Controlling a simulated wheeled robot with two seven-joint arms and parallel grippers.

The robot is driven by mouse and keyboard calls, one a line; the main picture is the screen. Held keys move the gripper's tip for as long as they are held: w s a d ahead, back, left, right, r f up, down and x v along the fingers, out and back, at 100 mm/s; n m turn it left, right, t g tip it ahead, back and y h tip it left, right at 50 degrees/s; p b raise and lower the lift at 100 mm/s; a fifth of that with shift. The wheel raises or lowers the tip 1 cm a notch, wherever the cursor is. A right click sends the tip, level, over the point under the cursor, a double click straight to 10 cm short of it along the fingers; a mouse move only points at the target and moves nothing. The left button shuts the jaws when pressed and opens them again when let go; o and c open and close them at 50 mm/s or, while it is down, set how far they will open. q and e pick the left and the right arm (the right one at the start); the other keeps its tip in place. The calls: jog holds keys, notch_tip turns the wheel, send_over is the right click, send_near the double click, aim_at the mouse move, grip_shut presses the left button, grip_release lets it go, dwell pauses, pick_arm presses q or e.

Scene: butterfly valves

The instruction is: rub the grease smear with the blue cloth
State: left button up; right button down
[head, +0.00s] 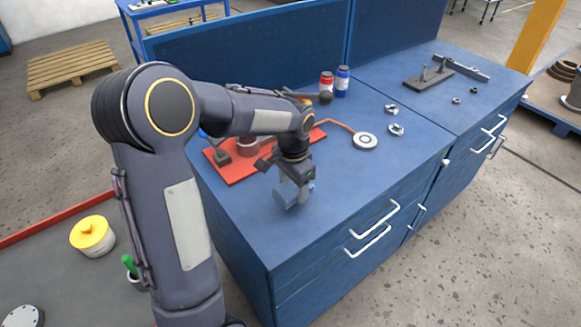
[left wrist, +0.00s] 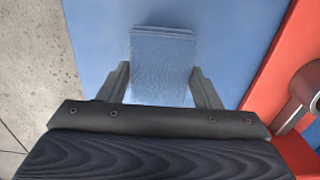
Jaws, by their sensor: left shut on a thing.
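The blue cloth (left wrist: 162,70) is a folded light-blue pad between the two fingers of my left gripper (left wrist: 162,88). In the head view the cloth (head: 291,194) shows under my left gripper (head: 293,185), low over the front part of the blue bench top (head: 265,232). I cannot tell whether the cloth touches the bench top. My left gripper is shut on the cloth. No grease smear can be made out in either view; the cloth and gripper may hide it. My right gripper is not in view.
A red mat (head: 232,174) with dark parts lies behind my left gripper. A round white disc (head: 365,141) on an orange cord, metal rings (head: 396,129), a red can (head: 326,82) and a blue can (head: 342,80) stand farther back. The bench top right of the gripper is clear.

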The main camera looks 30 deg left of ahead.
pick_arm(q)
notch_tip(320, 180, up, 2)
jog(key=shift+s+r+p, duration=0.1)
jog(key=shift+p, duration=0.5)
jog(key=shift+r+p, duration=0.95)
jog(key=shift+r, duration=0.2)
